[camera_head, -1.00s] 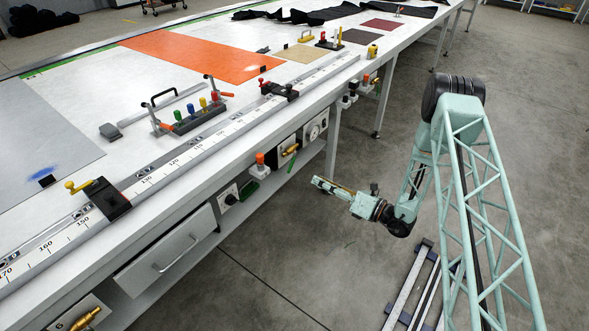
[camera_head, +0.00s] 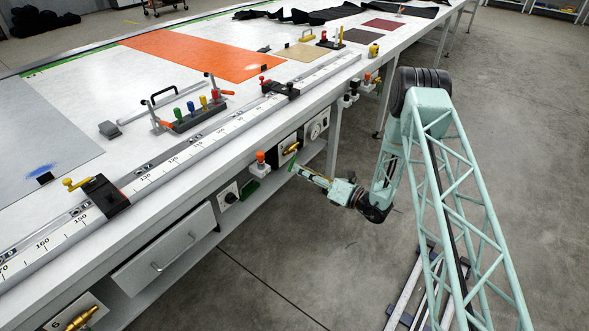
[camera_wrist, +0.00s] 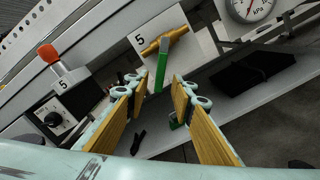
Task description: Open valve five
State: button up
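Valve five is a brass valve (camera_wrist: 165,42) with a green lever (camera_wrist: 162,68), on a white plate marked 5 on the bench's front side. The lever hangs down, slightly tilted, from the brass body. In the head view the brass valve (camera_head: 291,148) sits just beyond the tip of my gripper (camera_head: 301,170). In the wrist view my gripper (camera_wrist: 164,88) is open, with yellow-faced fingers and nothing held. The lever appears between the fingertips; I cannot tell whether they touch it or how deep it lies.
An orange-topped knob (camera_wrist: 47,54) on a white block marked 5 and a black dial (camera_wrist: 48,118) are left of the valve. A pressure gauge (camera_wrist: 250,8) is to its right. A shelf (camera_wrist: 245,85) runs below. The bench drawer (camera_head: 165,250) is shut.

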aim_at(292, 166)
jog(key=shift+x, duration=1.95)
jog(key=shift+c, duration=0.7)
grip_shut()
